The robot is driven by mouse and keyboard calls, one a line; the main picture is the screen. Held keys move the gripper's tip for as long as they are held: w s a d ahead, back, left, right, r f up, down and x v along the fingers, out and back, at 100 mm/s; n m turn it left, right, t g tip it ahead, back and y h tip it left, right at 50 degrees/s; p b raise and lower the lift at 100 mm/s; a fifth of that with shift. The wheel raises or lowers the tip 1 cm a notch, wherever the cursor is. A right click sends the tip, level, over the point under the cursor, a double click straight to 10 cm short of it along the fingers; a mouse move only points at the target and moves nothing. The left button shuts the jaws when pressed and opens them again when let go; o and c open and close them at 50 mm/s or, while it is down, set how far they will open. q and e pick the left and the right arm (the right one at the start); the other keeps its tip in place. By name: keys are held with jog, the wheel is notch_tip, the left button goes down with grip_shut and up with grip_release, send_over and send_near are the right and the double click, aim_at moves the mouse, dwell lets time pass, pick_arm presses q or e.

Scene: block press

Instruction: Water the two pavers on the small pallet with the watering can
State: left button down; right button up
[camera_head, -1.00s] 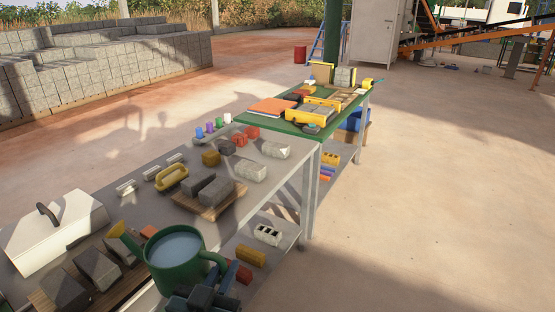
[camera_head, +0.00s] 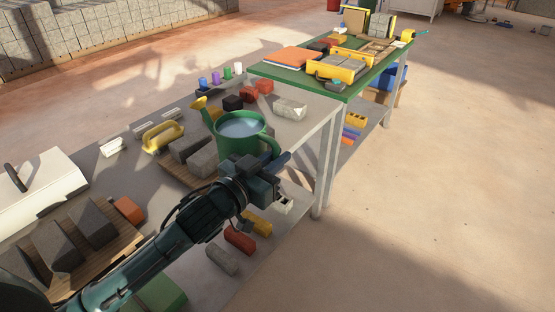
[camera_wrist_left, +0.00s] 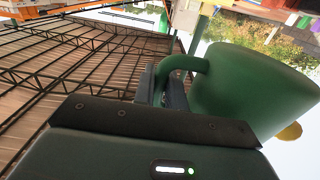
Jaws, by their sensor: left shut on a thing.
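The green watering can (camera_head: 232,146) is upright, with water showing in its open top and a yellow spout pointing to the upper left. My left gripper (camera_head: 268,172) is shut on its handle at the right side. The left wrist view shows the can (camera_wrist_left: 245,90) beside the gripper fingers (camera_wrist_left: 170,92). The small pallet (camera_head: 174,171) lies on the grey table, just left of and below the can in the picture. It carries a dark paver (camera_head: 186,147) and a lighter grey paver (camera_head: 204,160), partly hidden by the can. My right gripper is out of view.
A larger pallet (camera_head: 118,246) with dark blocks is at the lower left, near a white case (camera_head: 45,188). A yellow handled tool (camera_head: 163,136), red bricks (camera_head: 264,87) and a pale block (camera_head: 290,107) surround the pavers. A green table (camera_head: 345,93) stands beyond.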

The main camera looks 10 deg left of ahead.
aim_at(267, 141)
pick_arm(q)
jog(key=shift+w+r+m+h, duration=0.15)
jog(key=shift+w+r+h, duration=0.05)
jog(key=shift+w, duration=0.35)
jog(key=shift+w+r+m+h, duration=0.15)
jog(key=shift+w+h, duration=0.05)
jog(key=shift+w, duration=0.3)
jog(key=shift+r+n, duration=0.35)
jog(key=shift+n, duration=0.05)
jog(key=r+n, duration=0.1)
jog(key=n, duration=0.2)
jog(key=r+n+b, duration=0.1)
jog(key=n, duration=0.1)
jog(key=shift+w+a+r, duration=0.1)
jog(key=shift+a+r, duration=0.15)
jog(key=shift+r, duration=0.1)
jog(key=a+n+p, duration=0.1)
jog(key=w+r+n+p, duration=0.1)
jog(key=p, duration=0.1)
jog(key=shift+a+r+n, duration=0.25)
jog(key=shift+a+n, duration=0.05)
jog(key=shift+a, duration=0.05)
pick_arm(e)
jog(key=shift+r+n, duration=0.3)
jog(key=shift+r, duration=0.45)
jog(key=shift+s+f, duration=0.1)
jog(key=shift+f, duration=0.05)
